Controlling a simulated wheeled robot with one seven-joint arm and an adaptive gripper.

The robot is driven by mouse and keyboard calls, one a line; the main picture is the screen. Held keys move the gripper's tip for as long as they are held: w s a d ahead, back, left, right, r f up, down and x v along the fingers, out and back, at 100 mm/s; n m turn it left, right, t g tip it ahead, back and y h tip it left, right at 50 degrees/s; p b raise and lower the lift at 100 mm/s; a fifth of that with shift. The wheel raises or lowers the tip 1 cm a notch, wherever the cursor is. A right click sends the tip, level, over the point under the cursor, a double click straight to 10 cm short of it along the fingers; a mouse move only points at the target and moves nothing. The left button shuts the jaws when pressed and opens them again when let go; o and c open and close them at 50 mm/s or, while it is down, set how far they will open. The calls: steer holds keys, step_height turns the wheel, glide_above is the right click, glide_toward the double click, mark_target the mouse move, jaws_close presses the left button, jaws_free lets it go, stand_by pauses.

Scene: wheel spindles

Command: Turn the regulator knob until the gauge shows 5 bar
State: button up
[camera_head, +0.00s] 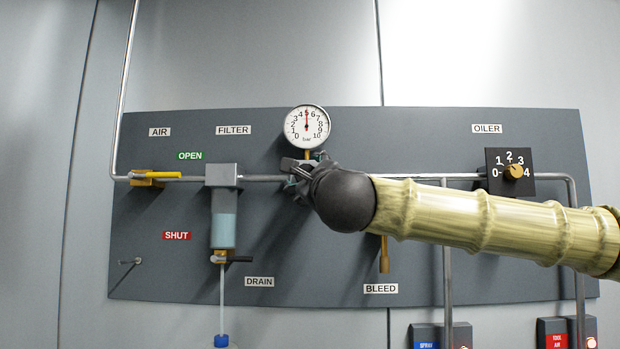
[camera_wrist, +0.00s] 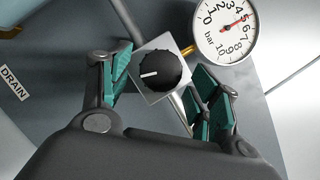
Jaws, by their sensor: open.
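The regulator knob (camera_wrist: 158,70) is black and round with a white pointer line. It sits on a square pale body on the pipe. My gripper (camera_wrist: 165,84) is open, with one teal-padded finger on each side of the knob and gaps between. In the head view my gripper (camera_head: 303,170) is in front of the pipe just below the gauge and hides the knob. The gauge (camera_wrist: 225,27) also shows in the wrist view.
On the grey panel (camera_head: 340,285) are a yellow air lever (camera_head: 155,175), a filter bowl (camera_head: 223,222) with a drain handle (camera_head: 238,259), a bleed lever (camera_head: 384,258) and an oiler dial (camera_head: 515,172). My arm crosses the panel's right half.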

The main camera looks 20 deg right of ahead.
steer(key=v, duration=1.1)
steer(key=shift+s, duration=0.45)
steer(key=shift+f, duration=0.1)
steer(key=shift+d, duration=0.1)
